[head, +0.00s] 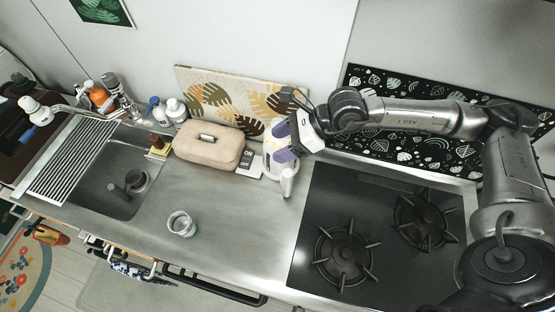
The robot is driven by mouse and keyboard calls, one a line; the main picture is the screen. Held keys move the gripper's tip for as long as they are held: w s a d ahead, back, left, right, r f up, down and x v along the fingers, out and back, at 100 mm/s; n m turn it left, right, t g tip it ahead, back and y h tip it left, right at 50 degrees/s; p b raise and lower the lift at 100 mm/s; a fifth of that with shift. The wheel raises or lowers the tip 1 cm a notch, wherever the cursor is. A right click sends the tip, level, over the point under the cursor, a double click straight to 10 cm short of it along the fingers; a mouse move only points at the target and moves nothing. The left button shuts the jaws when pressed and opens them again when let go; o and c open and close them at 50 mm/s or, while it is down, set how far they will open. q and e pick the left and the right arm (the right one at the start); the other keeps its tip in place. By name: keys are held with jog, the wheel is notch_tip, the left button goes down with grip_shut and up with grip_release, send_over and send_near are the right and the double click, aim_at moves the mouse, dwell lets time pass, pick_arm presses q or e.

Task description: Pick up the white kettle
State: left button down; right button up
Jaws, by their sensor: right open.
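The white kettle (270,158) stands on the steel counter between the beige box and the cooktop. It is partly hidden by my right gripper (285,145), which reaches over it from the right. The gripper's purple-padded fingers are open around or just above the kettle's upper right part; I cannot tell whether they touch it. A pale upright handle or spout part (287,182) shows at the kettle's front right. My left gripper is not in view.
A beige box (209,145) stands left of the kettle, with an ON/OFF card (249,163) between. A black cooktop (376,240) lies to the right. A glass (181,224) stands on the front counter, near the sink (105,170). A leaf-patterned board (228,98) leans behind.

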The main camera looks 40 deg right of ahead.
aim_at(290, 172)
jog(key=s+d+f+n+g+h, duration=0.2)
jog(key=s+d+f+g+h, duration=0.2)
jog(key=d+f+h, duration=0.15)
jog(key=x, duration=0.2)
jog(key=p+x, duration=0.1)
jog(key=x, duration=0.2)
jog(key=p+x, duration=0.1)
jog(key=x, duration=0.2)
jog(key=shift+w+a+f, duration=0.15)
jog(key=shift+w, duration=0.15)
jog(key=shift+w+a+f+p, duration=0.25)
jog(key=shift+f+p, duration=0.15)
jog(key=shift+p, duration=0.25)
jog(key=p+x, duration=0.1)
jog(key=x, duration=0.2)
jog(key=shift+w+a, duration=0.1)
jog(key=shift+w, duration=0.1)
jog(key=shift+a+f+t+y+p, duration=0.1)
jog(key=shift+f+t+y+p, duration=0.2)
jog(key=shift+f, duration=0.25)
jog(key=shift+w, duration=0.1)
jog(key=shift+c, duration=0.3)
